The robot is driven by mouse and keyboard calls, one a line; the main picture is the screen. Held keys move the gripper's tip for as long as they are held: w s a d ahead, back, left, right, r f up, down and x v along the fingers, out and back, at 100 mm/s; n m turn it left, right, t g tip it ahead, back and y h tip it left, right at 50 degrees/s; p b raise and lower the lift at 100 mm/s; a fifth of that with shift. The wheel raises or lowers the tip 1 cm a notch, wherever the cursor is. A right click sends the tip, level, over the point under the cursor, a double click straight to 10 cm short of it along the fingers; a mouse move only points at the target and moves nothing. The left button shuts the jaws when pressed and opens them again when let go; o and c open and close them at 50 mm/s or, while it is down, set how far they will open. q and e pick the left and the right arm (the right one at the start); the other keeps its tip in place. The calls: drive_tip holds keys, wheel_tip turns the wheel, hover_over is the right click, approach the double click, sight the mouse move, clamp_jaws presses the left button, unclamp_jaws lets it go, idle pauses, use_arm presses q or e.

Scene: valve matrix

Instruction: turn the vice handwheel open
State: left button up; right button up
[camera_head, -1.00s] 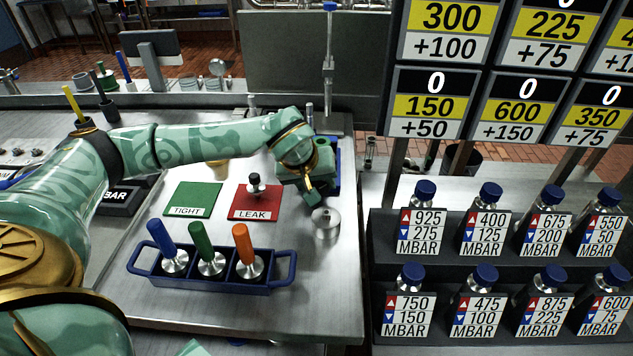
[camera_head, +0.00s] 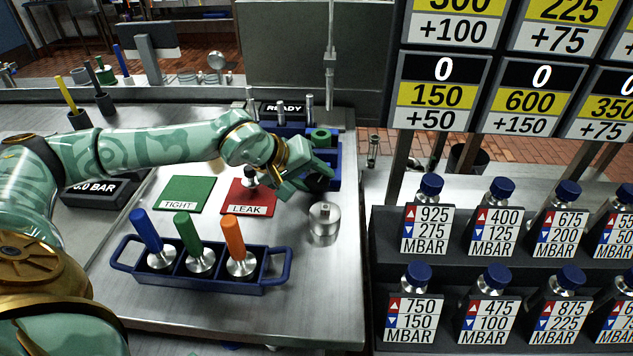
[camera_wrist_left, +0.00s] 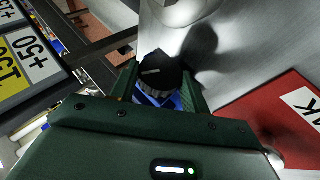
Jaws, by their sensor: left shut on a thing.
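The black vice handwheel (camera_wrist_left: 165,76) sits between the two dark green fingers of my left gripper (camera_wrist_left: 163,88) in the left wrist view. The fingers are shut on its sides. In the head view, my left gripper (camera_head: 313,183) is at the front of the blue vice (camera_head: 334,158), and the handwheel is mostly hidden by it. A green round part (camera_head: 321,136) shows at the vice. My right gripper is not in view.
A blue rack (camera_head: 215,280) with blue, green and orange handled tools stands in front. A metal cylinder (camera_head: 324,225) stands close to my left gripper. A red LEAK mat (camera_head: 240,205) and green TIGHT mat (camera_head: 184,193) lie left. Labelled bottles (camera_head: 498,205) stand right.

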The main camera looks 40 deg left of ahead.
use_arm(q)
drive_tip(key=shift+a+f+t+h+b, duration=0.1)
drive_tip(key=shift+f+t+h+b, duration=0.15)
drive_tip(key=shift+t+h+b, duration=0.35)
drive_tip(key=shift+r+n+b, duration=0.1)
drive_tip(key=shift+n+b, duration=0.2)
drive_tip(key=shift+b, duration=0.1)
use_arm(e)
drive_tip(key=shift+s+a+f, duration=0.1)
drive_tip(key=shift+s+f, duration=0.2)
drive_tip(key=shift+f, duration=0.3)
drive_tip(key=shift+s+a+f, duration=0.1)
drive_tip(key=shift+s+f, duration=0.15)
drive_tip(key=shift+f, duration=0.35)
use_arm(q)
drive_tip(key=o, duration=1)
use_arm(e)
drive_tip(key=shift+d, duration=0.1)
